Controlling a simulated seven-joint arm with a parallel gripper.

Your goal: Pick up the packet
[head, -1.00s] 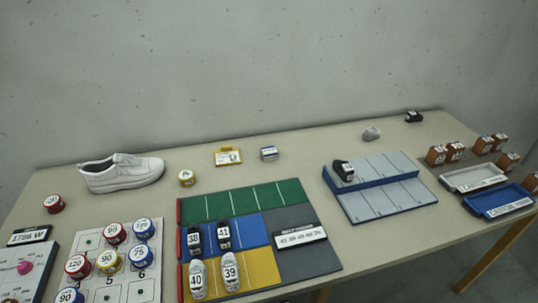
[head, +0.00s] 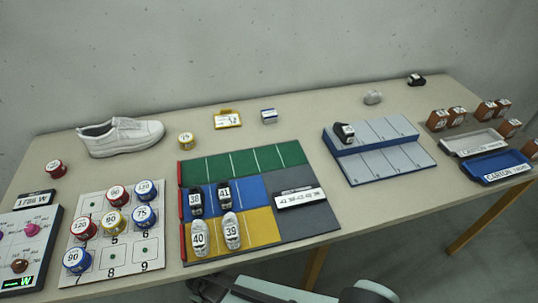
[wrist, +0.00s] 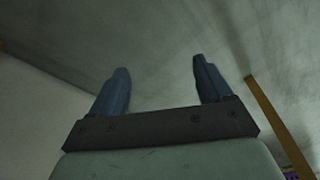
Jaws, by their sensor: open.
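I cannot tell for certain which thing is the packet. At the back of the table, in the head view, lie a small white and blue block-like item (head: 269,116) and a flat yellow-framed item with a white label (head: 227,119). A small grey lump (head: 373,97) lies farther right. My gripper (wrist: 160,84) shows in the wrist view with its two blue fingers wide apart and nothing between them. It faces a grey surface, away from the tabletop things. Pale parts of my arm show at the bottom of the head view, below the table's front edge.
A white shoe (head: 121,137) stands at the back left. Numbered round tins sit on a white grid board (head: 97,262). Small shoes stand on a coloured board (head: 300,228). A blue-grey rack (head: 380,163) and two trays (head: 474,143) are to the right. The back middle has bare tabletop.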

